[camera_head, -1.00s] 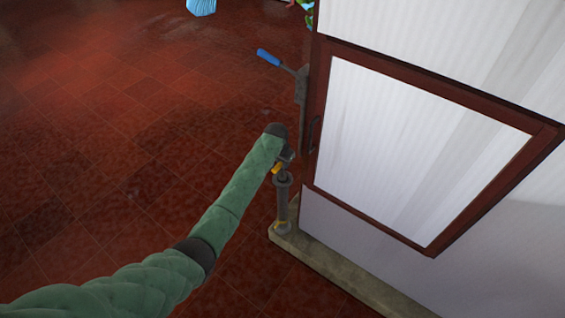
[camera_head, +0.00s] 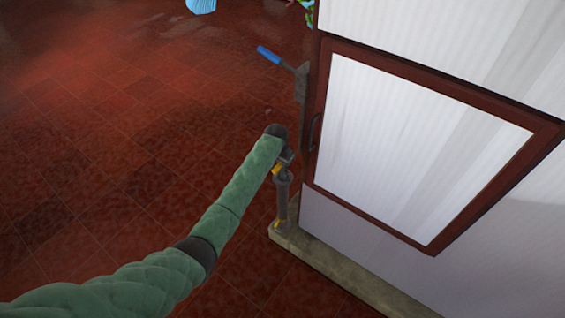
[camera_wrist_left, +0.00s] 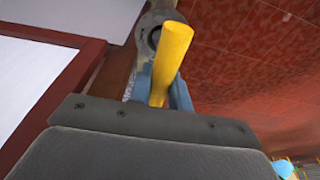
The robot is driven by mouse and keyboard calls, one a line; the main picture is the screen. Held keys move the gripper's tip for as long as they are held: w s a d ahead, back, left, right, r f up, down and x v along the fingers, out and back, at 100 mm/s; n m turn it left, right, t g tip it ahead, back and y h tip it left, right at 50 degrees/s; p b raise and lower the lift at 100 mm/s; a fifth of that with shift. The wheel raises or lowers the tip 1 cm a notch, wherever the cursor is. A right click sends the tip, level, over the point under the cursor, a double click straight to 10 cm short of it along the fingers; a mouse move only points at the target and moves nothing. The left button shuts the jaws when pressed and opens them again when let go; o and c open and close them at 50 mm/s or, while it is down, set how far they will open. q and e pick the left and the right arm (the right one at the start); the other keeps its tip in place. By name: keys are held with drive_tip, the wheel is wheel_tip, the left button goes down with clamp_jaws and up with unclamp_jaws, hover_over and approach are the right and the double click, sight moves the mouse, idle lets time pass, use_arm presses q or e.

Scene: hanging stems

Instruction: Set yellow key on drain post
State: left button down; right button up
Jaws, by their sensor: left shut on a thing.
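The yellow key (camera_wrist_left: 172,58) is a bar held between the blue-grey fingers of my left gripper (camera_wrist_left: 160,92), which is shut on it. In the wrist view its far end lies in front of a grey metal post top with a round dark hole (camera_wrist_left: 153,37). In the head view the drain post (camera_head: 282,203) stands upright at the corner of the white wall, with a yellow part low on it. My left gripper (camera_head: 284,158) is right at the post's top, and a bit of the yellow key (camera_head: 277,169) shows there. I cannot tell whether key and post touch. My right gripper is out of view.
A white panel (camera_head: 420,150) in a dark red frame stands just right of the post. A blue-handled lever (camera_head: 269,55) sticks out above it. A stone ledge (camera_head: 345,272) runs along the wall's foot. The red tiled floor to the left is clear.

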use_arm(q)
drive_tip(key=shift+f, duration=0.75)
idle(1.3)
drive_tip(key=c, duration=0.8)
unclamp_jaws()
drive_tip(key=shift+c, duration=0.2)
